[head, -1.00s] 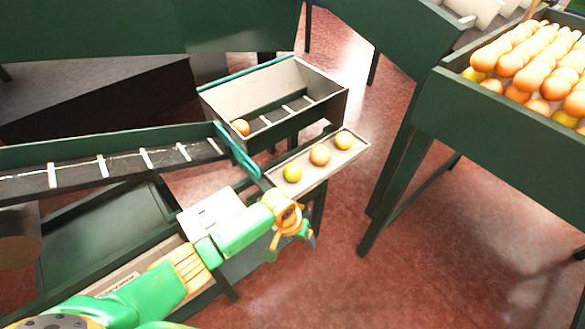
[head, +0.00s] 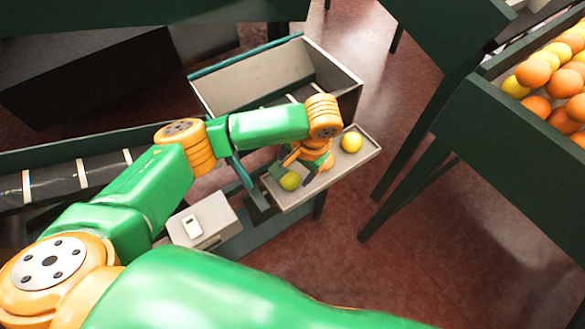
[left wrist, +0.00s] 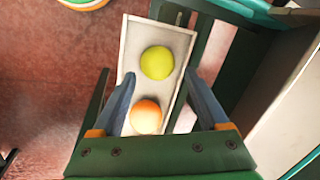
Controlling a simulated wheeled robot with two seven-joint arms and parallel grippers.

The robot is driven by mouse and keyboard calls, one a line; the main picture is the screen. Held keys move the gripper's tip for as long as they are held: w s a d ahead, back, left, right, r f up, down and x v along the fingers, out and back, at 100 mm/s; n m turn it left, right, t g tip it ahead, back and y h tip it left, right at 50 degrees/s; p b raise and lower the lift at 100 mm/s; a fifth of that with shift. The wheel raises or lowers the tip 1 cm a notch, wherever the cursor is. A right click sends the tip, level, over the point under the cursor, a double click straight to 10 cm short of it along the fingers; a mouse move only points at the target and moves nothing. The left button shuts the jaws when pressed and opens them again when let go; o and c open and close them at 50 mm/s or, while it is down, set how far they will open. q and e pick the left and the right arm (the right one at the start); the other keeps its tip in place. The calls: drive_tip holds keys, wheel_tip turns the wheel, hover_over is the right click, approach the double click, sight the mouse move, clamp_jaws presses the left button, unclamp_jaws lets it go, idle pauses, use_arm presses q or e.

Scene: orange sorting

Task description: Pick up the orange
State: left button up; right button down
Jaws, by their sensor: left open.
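The orange (left wrist: 146,116) lies on a narrow pale tray (left wrist: 185,45) in the left wrist view, low between my left gripper's two fingers. In the head view it is mostly hidden behind my left wrist. A yellow-green fruit (left wrist: 157,62) lies beside it on the tray, near the fingertips in the picture. In the head view a yellow-green fruit (head: 290,181) and a yellow fruit (head: 352,141) show on the tray (head: 345,168). My left gripper (head: 291,174) is open and empty over the tray. Contact with the fruit cannot be told. My right gripper is not in view.
A grey-walled bin (head: 255,80) stands just behind the tray. A conveyor (head: 75,175) runs in from the left. A pale box (head: 200,220) sits left of the tray. A green crate (head: 500,125) full of oranges stands at the right, with open floor between.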

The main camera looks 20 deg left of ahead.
sight(292, 176)
use_arm(q)
drive_tip(key=x, duration=0.3)
drive_tip(key=shift+s+f, duration=0.3)
drive_tip(key=shift+s, duration=0.1)
drive_tip(key=shift+w+f, duration=0.2)
drive_tip(key=shift+w, duration=0.25)
drive_tip(key=shift+s+r, duration=0.15)
drive_tip(key=shift+s, duration=0.1)
drive_tip(key=c, duration=1.2)
drive_tip(key=shift+o, duration=0.2)
drive_tip(key=shift+w, duration=0.1)
